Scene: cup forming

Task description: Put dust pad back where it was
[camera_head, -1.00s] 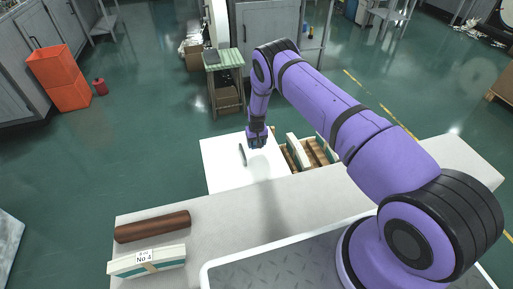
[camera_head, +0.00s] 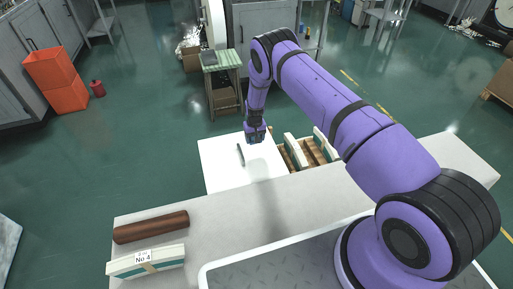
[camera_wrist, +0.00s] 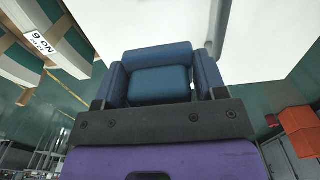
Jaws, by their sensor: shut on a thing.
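The dust pad seems to be the dark blue padded piece (camera_wrist: 158,84) between my fingers in the wrist view. My gripper (camera_wrist: 160,66) is shut on it. In the head view, my gripper (camera_head: 255,136) hangs over the far right part of a white tabletop (camera_head: 218,170). The pad is too small to make out there, and I cannot tell its height above the surface.
A thin dark rod (camera_head: 241,155) lies on the white tabletop, left of my gripper. A wooden crate with white-and-green moulds (camera_head: 293,150) stands to the right. A brown roll (camera_head: 151,227) and a "No 4" mould (camera_head: 146,262) lie on the near bench.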

